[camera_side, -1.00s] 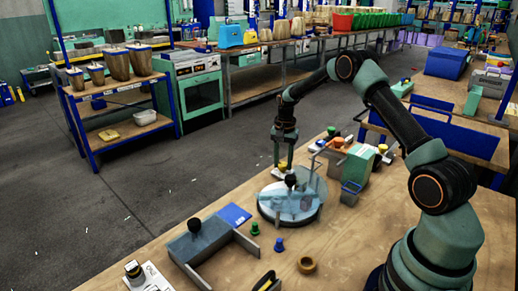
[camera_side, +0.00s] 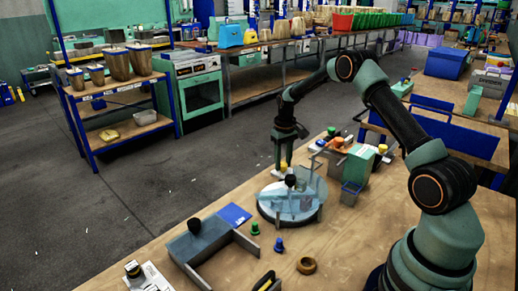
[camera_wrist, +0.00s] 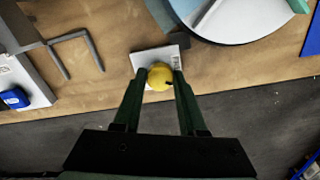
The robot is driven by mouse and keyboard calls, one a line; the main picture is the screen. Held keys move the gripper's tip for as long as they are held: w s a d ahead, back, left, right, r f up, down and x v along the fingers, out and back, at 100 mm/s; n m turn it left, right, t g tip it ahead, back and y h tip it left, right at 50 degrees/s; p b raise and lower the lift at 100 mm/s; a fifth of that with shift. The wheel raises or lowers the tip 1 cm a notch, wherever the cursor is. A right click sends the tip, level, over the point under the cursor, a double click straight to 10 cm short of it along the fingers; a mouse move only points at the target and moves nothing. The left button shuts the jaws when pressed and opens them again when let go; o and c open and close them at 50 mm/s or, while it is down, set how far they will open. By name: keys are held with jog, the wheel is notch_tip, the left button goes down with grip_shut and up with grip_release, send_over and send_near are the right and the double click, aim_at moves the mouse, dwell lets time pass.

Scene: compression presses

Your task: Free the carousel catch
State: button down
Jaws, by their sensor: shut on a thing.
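The carousel (camera_side: 290,212) is a round pale disc on the wooden table with a clear upright panel and a black knob (camera_side: 291,181) on it. The catch is a yellow knob (camera_wrist: 160,77) on a small white plate (camera_wrist: 160,56) beside the carousel's rim; it also shows in the side view (camera_side: 283,167). My gripper (camera_wrist: 160,82) is shut on the yellow knob, with one finger on each side. A small dark mark shows on the knob. In the side view my gripper (camera_side: 283,162) points down at the carousel's far edge.
A grey-blue block (camera_side: 197,240) with a black knob stands at the front left, next to a grey bracket. Green (camera_side: 255,229) and blue (camera_side: 279,245) pegs and a brown ring (camera_side: 307,265) lie in front. A pale green box (camera_side: 357,165) stands to the right.

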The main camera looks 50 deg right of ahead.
aim_at(283, 164)
jog(key=n, duration=0.6)
jog(key=shift+r, duration=0.1)
dwell(0.5)
jog(key=shift+c, duration=2.3)
grip_release()
notch_tip(283, 164, up, 12)
